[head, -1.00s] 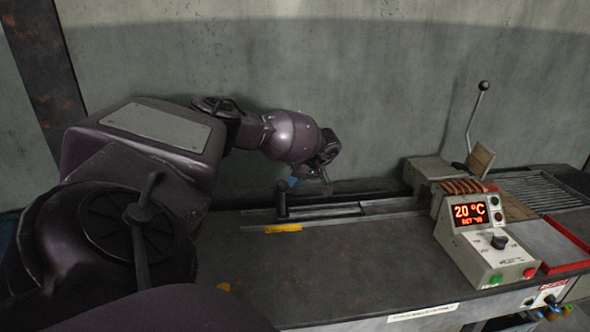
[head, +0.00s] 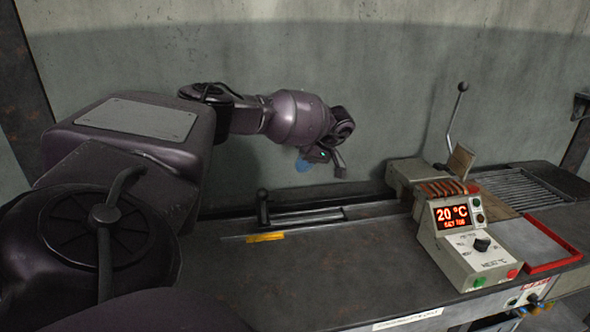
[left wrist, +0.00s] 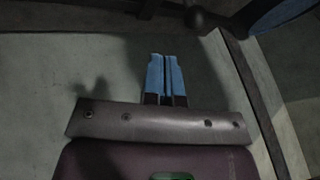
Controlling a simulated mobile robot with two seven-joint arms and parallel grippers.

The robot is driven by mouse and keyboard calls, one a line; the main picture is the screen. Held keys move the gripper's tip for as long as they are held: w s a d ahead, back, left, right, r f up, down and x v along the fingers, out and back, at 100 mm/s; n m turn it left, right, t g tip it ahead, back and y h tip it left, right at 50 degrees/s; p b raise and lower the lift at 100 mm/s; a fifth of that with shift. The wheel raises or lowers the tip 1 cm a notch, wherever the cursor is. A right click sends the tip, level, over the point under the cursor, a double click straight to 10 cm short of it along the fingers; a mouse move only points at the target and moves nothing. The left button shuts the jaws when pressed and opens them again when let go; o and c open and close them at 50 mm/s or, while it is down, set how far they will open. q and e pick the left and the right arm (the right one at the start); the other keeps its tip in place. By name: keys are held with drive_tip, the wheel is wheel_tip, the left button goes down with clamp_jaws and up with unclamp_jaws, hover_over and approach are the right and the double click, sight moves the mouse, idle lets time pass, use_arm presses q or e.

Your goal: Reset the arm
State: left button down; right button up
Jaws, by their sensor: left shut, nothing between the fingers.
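My left arm comes in from the left in the head view, and its gripper (head: 306,165) hangs above the back of the workbench, in front of the wall. In the left wrist view the two blue fingers of the left gripper (left wrist: 165,76) lie close together, with nothing between them. The gripper is clear of the bench and touches nothing that I can see. My right gripper is not in view.
Below the gripper, a slide rail with a dark upright knob (head: 263,208) lies on the workbench (head: 330,275), beside a yellow marker (head: 265,238). To the right stand a control box (head: 470,245) reading 20 °C, a lever (head: 456,115) and a red-edged tray (head: 575,258). The bench front is clear.

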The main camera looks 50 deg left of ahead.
use_arm(q)
drive_tip(key=shift+w+d+r, duration=0.2)
drive_tip(key=shift+d+r, duration=0.1)
drive_tip(key=shift+r, duration=0.35)
